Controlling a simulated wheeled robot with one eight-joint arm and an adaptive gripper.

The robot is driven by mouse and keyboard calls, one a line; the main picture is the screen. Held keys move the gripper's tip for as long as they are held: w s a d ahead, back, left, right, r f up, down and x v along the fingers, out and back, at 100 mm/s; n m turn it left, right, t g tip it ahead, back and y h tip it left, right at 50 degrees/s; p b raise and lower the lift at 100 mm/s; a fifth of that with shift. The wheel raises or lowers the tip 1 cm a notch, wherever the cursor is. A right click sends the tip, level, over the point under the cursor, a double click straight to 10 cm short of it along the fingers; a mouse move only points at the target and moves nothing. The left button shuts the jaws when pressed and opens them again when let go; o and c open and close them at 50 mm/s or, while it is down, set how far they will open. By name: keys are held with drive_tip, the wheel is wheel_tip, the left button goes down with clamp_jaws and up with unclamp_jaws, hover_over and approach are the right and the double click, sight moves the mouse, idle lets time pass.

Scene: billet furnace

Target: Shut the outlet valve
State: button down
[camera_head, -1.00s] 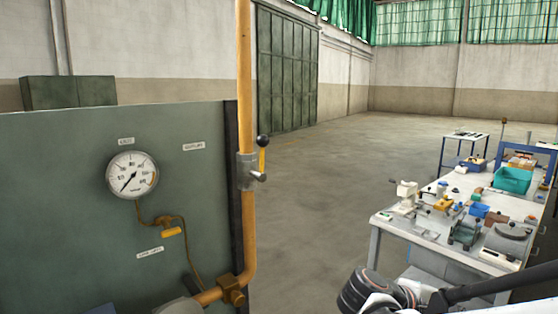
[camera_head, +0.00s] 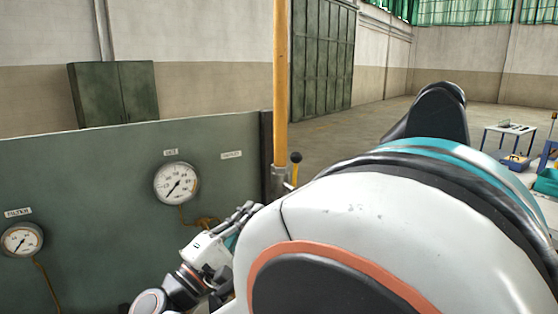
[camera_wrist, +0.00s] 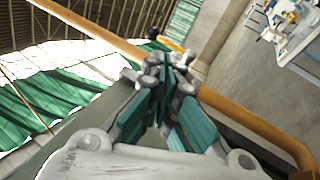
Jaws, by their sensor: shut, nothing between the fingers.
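The outlet valve sits on a vertical yellow pipe (camera_head: 281,85) at the right edge of the green panel. Its grey body (camera_head: 279,182) is partly hidden by my arm. Its lever stands upright along the pipe, topped by a black ball knob (camera_head: 296,157). My gripper (camera_head: 250,208) is to the left of and a little below the valve, in front of the panel, apart from the knob in the picture. In the wrist view my gripper (camera_wrist: 167,62) has its fingers together and empty. The pipe (camera_wrist: 90,28) runs diagonally behind them, with the black knob (camera_wrist: 153,34) just beyond the fingertips.
The green panel (camera_head: 100,165) carries a pressure gauge (camera_head: 176,184) and another gauge (camera_head: 21,240) at left. A cluttered workbench (camera_wrist: 290,40) stands at right. My arm fills the lower right of the head view. The floor behind the pipe is clear.

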drive_tip(key=a, duration=0.1)
drive_tip(key=p, duration=0.2)
approach(295, 172)
drive_tip(key=shift+t+y, duration=0.3)
drive_tip(key=w+r, duration=0.1)
drive_tip(key=w, duration=0.1)
drive_tip(key=w+d+r, duration=0.1)
drive_tip(key=r, duration=0.1)
drive_tip(key=w+d+r, duration=0.1)
drive_tip(key=w+r, duration=0.1)
drive_tip(key=shift+w+d+r, duration=0.1)
drive_tip(key=shift+w+d, duration=0.05)
drive_tip(key=shift+w, duration=0.15)
drive_tip(key=shift+w, duration=0.15)
drive_tip(key=shift+d+r, duration=0.1)
